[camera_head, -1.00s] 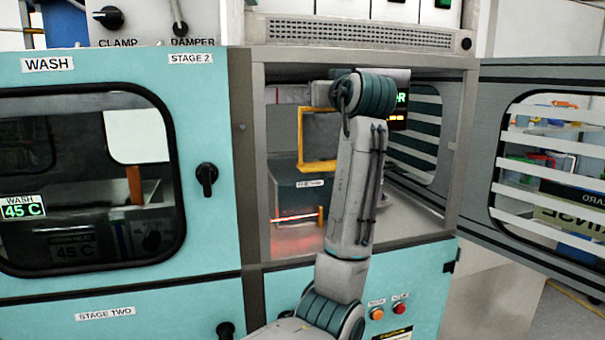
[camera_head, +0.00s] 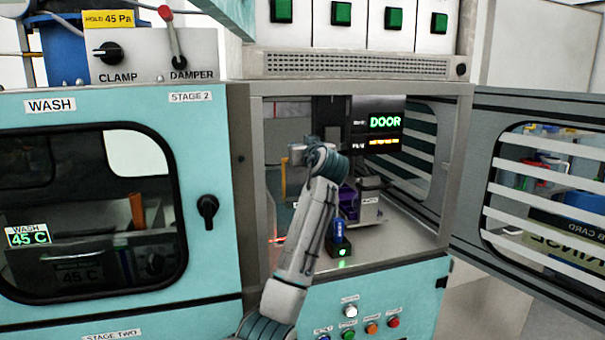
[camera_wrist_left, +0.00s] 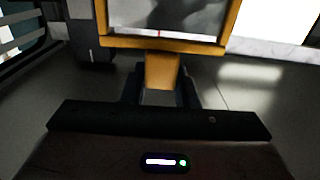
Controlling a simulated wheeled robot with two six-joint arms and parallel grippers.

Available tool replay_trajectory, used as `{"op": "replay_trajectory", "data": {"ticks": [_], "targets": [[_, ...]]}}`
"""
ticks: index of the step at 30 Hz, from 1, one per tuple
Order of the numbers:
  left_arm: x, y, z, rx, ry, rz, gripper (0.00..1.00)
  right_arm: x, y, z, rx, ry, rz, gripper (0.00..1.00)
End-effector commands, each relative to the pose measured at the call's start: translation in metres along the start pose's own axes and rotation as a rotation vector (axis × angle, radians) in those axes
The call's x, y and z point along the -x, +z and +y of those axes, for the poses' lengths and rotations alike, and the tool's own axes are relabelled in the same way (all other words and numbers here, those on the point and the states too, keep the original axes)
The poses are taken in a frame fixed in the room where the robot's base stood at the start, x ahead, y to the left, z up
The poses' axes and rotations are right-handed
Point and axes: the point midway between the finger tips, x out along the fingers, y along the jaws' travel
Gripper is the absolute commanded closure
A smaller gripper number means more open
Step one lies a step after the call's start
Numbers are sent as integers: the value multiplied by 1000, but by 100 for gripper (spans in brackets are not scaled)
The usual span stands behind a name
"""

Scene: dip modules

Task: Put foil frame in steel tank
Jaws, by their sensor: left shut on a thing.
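The foil frame (camera_wrist_left: 165,43), an orange-yellow rim around a grey sheet, fills the top of the left wrist view. My left gripper (camera_wrist_left: 162,88) is shut on the frame's yellow tab. In the head view, my left arm reaches into the open chamber, and its wrist hides the fingers. Only a thin yellow strip of the frame (camera_head: 284,175) shows left of my wrist. A grey box with a white label (camera_head: 368,212) stands right of my arm on the chamber floor. I cannot tell whether it is the steel tank. My right gripper is not in view.
The chamber's slatted door (camera_head: 540,185) stands open to the right. A DOOR display (camera_head: 384,122) hangs at the upper right inside. The closed wash door (camera_head: 85,200) is left.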

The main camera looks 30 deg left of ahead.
Motion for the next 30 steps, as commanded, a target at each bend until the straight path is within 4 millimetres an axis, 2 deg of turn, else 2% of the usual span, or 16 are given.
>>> {"op": "replay_trajectory", "data": {"ticks": [1, 5, 11, 18, 30], "targets": [[0, 10, 0, -4, 0, -2, 100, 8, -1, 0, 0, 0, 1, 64], [0, 34, 0, -3, 0, -1, 100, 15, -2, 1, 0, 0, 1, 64], [0, 51, 0, 0, 0, 0, 100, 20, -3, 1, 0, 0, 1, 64], [1, 85, 0, -2, 0, -1, 100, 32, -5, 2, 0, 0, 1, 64], [1, 94, 0, 1, 1, 1, 100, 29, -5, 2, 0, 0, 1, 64]]}}
